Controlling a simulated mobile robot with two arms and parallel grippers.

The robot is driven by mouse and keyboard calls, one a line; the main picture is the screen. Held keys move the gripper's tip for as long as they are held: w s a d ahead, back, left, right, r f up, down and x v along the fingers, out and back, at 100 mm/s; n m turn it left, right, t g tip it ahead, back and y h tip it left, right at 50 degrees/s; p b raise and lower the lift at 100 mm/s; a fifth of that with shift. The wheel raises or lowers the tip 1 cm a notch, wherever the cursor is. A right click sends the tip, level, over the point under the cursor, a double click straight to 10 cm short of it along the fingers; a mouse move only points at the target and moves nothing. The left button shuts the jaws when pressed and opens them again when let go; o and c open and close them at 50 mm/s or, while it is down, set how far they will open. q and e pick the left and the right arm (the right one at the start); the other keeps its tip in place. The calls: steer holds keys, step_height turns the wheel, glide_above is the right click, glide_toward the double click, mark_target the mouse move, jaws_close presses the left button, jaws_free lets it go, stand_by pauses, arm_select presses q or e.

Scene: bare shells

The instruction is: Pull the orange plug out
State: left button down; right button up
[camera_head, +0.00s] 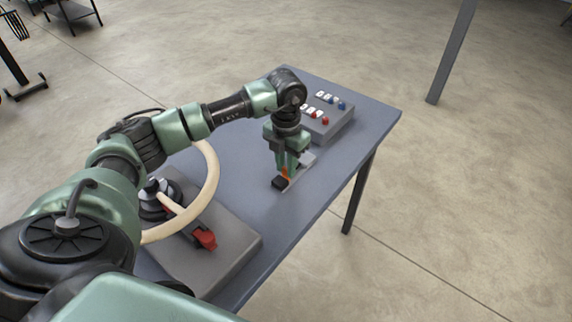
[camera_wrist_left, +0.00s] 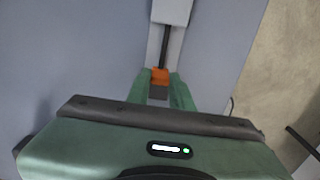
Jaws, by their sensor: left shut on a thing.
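The orange plug (camera_head: 285,173) is small and sits between the fingers of my left gripper (camera_head: 287,170), over the table. It also shows in the left wrist view (camera_wrist_left: 160,75), with a green finger on each side. My left gripper (camera_wrist_left: 161,88) is shut on it, pointing down. A dark block (camera_head: 279,183) lies right beside the plug, toward the near side. In the left wrist view a dark strip (camera_wrist_left: 165,45) runs from the plug to a pale grey box (camera_wrist_left: 172,11). The fingers hide much of the plug, and I cannot tell whether it is seated. My right gripper is out of view.
The grey-blue table (camera_head: 335,175) has a grey panel (camera_head: 335,128) with blue and red knobs at the back. The table's right edge is close.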

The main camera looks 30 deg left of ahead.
arm_select(q)
steer(key=shift+r, duration=0.1)
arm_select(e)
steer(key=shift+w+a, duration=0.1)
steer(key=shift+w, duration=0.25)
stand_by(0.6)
